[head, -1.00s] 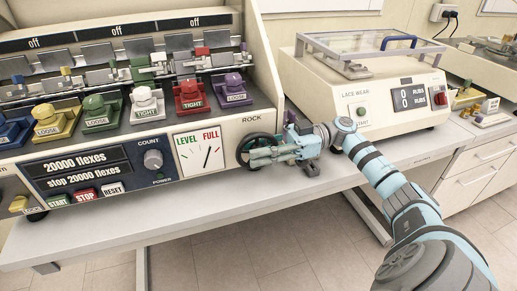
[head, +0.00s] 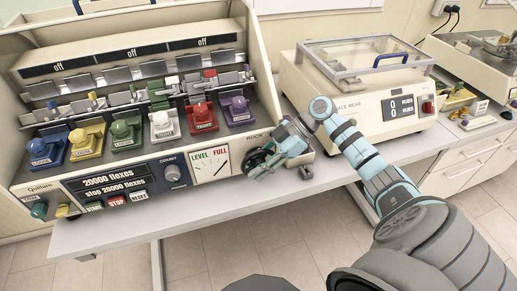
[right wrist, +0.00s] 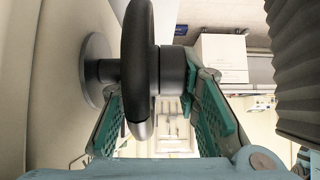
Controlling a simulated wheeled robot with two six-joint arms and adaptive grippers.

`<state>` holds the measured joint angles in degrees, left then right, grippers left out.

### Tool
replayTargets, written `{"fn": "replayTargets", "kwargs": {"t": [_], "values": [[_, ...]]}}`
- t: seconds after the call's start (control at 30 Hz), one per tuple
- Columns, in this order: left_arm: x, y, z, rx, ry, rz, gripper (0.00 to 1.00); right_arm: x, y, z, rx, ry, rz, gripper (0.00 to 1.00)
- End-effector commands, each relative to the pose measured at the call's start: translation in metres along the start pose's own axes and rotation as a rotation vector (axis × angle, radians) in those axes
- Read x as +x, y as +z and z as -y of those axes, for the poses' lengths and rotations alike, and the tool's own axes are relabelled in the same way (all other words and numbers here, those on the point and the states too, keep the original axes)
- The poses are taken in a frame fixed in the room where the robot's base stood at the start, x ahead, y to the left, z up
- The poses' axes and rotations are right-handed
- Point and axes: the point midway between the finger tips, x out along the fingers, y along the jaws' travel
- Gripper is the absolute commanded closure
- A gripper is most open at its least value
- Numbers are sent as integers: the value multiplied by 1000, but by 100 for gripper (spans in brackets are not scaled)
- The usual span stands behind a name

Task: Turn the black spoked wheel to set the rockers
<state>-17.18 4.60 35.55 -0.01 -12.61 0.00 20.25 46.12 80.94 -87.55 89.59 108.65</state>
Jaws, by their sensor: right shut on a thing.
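The black spoked wheel (head: 254,158) sits on the right end of the cream machine's front, below the word ROCK. My right gripper (head: 266,163) is shut on it and partly hides it. In the right wrist view the wheel rim (right wrist: 138,65) is edge-on between the green-padded fingers, with its hub and shaft running to the machine wall. The dial (head: 210,163) marked LEVEL and FULL is left of the wheel; its needle leans up and to the right. The metal rockers (head: 120,105) stand in a row behind the coloured clamps. My left gripper is out of view.
Blue, yellow, green, white, red and purple clamps (head: 163,124) line the machine's front ledge. A lace wear tester (head: 350,98) with a clear lid stands right of my right gripper. The bench's front edge (head: 200,218) is bare.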

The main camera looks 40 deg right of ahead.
Motion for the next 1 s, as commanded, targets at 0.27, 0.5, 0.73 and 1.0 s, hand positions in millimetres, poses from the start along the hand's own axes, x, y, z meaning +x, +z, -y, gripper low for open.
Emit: {"fn": "replayTargets", "kwargs": {"t": [0.27, 0.5, 0.73, 1.0], "values": [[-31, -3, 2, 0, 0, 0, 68, 1, -5, 2, -2, -8, 127, 98], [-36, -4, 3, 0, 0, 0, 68, 3, -2, 2, -3, -7, 168, 98], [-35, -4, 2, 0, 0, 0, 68, 4, -1, 1, -3, -6, 171, 98], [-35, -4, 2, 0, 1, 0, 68, 4, -1, 1, -2, -5, 170, 57]]}}
